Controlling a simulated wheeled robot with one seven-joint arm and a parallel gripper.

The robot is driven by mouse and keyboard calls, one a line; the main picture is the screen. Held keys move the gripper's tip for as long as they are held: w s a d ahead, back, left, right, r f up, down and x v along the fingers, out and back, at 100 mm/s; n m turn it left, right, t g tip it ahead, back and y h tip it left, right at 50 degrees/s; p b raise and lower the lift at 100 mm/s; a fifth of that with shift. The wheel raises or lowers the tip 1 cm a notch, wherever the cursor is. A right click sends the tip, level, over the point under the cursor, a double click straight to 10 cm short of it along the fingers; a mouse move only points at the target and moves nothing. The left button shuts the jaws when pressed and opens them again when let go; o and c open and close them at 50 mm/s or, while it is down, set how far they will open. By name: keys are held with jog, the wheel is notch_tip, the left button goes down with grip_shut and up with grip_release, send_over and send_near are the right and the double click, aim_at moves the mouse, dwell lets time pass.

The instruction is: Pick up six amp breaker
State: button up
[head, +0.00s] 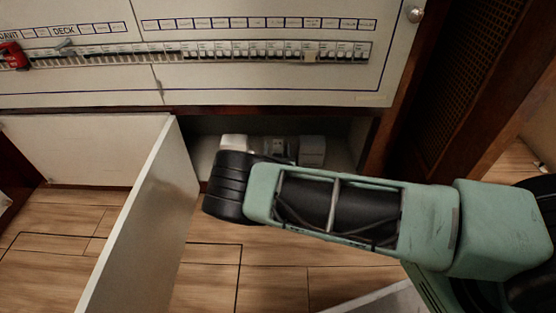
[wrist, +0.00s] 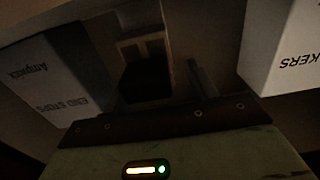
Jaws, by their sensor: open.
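In the head view my arm link hides most of the gripper.
In the wrist view, a white box marked "END STOPS" (wrist: 45,85) is on the left, and one ending "KERS" (wrist: 285,50) is on the right. The cupboard door (head: 140,225) stands open to the left. Above is a panel of breaker rows (head: 270,51).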

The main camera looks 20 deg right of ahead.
jog(key=shift+w+d, duration=0.2)
jog(key=shift+w, duration=0.4)
jog(key=c, duration=1.2)
jog(key=shift+r, duration=0.1)
